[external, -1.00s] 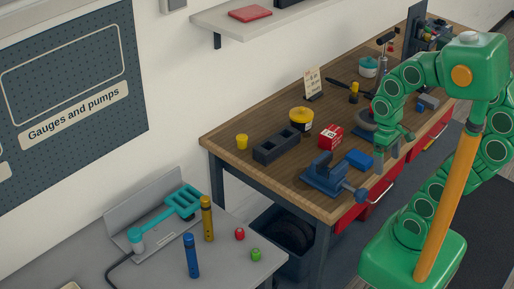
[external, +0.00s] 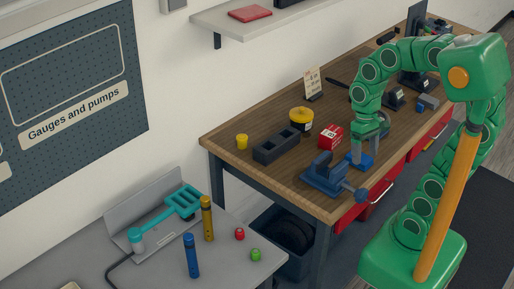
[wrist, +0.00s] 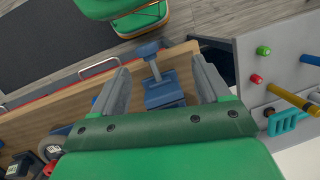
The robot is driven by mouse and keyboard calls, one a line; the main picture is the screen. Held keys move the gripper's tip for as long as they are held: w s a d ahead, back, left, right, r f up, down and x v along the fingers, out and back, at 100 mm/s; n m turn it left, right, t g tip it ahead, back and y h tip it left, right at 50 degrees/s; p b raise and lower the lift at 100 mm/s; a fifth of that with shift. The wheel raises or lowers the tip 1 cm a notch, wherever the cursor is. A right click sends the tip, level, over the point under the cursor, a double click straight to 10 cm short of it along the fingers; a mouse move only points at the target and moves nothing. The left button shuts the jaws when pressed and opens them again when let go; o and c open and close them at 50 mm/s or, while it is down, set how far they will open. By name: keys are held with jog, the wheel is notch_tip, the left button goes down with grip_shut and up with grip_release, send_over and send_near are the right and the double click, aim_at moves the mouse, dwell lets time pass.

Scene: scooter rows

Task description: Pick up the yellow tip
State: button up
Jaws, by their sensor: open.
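Several yellow things show, and I cannot tell for sure which one is the yellow tip. A small yellow cup-like piece (external: 242,141) stands near the left end of the wooden bench. A dotted yellow cylinder (external: 207,218) stands upright on the grey table; it also shows at the right of the wrist view (wrist: 292,97). My gripper (external: 368,148) is over the bench's front part, by the blue block (external: 357,161). In the wrist view its two grey fingers (wrist: 160,68) are spread apart with nothing held; the blue vise (wrist: 162,88) shows beyond, between them.
The wooden bench (external: 232,161) holds a dark two-hole block (external: 276,147), a red box (external: 331,136) and a yellow-sided tub (external: 301,120). The grey table (external: 228,262) has a blue cylinder (external: 192,256), red and green pieces (external: 239,234), and a teal tool (external: 182,203).

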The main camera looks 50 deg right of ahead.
jog(key=w+a+m+y, duration=0.3)
jog(key=w+a+m, duration=0.15)
jog(key=w, duration=0.95)
jog(key=m+y, duration=0.7)
send_over(246, 136)
jog(key=s, duration=0.9)
notch_tip(246, 136, down, 8)
jog(key=w+d+f+m, duration=0.1)
jog(key=w+d+f, duration=0.1)
jog(key=w+f, duration=0.1)
jog(key=w+d+f+m+t+y, duration=0.1)
jog(key=w+d+f+m, duration=0.1)
jog(key=w+f, duration=0.1)
jog(key=w+d+f+m+t, duration=0.1)
jog(key=w+f, duration=0.2)
jog(key=shift+w+d+f+y, duration=0.15)
jog(key=shift+d+y, duration=0.25)
jog(key=shift+w+a+f+m, duration=0.1)
jog(key=shift+a+f+m, duration=0.1)
jog(key=shift+a+m, duration=0.05)
jog(key=shift+w+x, duration=0.15)
jog(key=shift+x, duration=1.65)
jog(key=shift+w+x, duration=0.15)
jog(key=shift+x, duration=1.65)
jog(key=shift+a+r, duration=0.1)
jog(key=shift+r, duration=0.05)
jog(key=c, duration=1)
jog(key=shift+c, duration=0.2)
